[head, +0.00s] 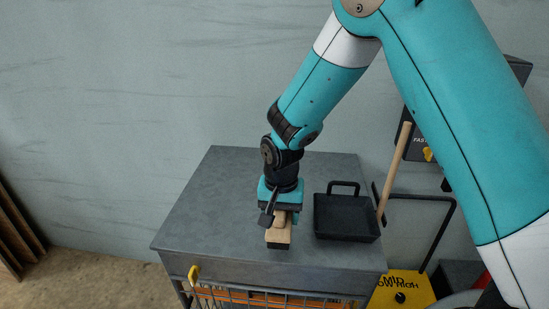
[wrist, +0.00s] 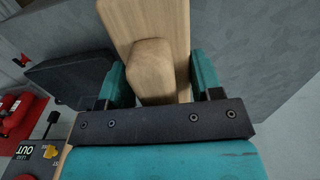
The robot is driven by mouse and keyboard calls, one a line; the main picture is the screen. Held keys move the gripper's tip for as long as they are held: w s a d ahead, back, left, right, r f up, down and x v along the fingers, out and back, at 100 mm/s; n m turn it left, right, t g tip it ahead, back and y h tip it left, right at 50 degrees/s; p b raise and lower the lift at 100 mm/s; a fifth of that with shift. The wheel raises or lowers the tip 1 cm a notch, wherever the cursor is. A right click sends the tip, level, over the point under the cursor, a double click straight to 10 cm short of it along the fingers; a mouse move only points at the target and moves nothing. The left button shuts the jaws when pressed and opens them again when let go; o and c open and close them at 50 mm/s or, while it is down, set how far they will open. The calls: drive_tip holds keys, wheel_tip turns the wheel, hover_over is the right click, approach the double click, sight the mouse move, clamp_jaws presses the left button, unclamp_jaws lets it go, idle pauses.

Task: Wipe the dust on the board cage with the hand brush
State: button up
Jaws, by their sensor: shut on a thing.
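The hand brush (head: 279,237) is a wooden block with a dark underside and a raised wooden grip. My gripper (head: 281,212) points down and is shut on it near the middle of the cabinet top. In the wrist view, my gripper's teal fingers (wrist: 157,85) stand on both sides of the brush's wooden grip (wrist: 152,62). The board cage seems to be the grey cabinet with a wire front (head: 260,293). The brush is at or just above its top (head: 215,205); contact cannot be told. I cannot make out distinct dust; my arm and gripper hide part of the top.
A black dustpan (head: 345,217) lies on the top, right of the brush. A wooden pole (head: 396,165) leans at the cabinet's right side. A yellow sign (head: 400,291) and dark equipment stand to the right. The cabinet top's left part is clear.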

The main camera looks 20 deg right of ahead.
drive_tip(key=shift+r+p, duration=0.6)
drive_tip(key=shift+r, duration=0.55)
drive_tip(key=shift+s, duration=0.1)
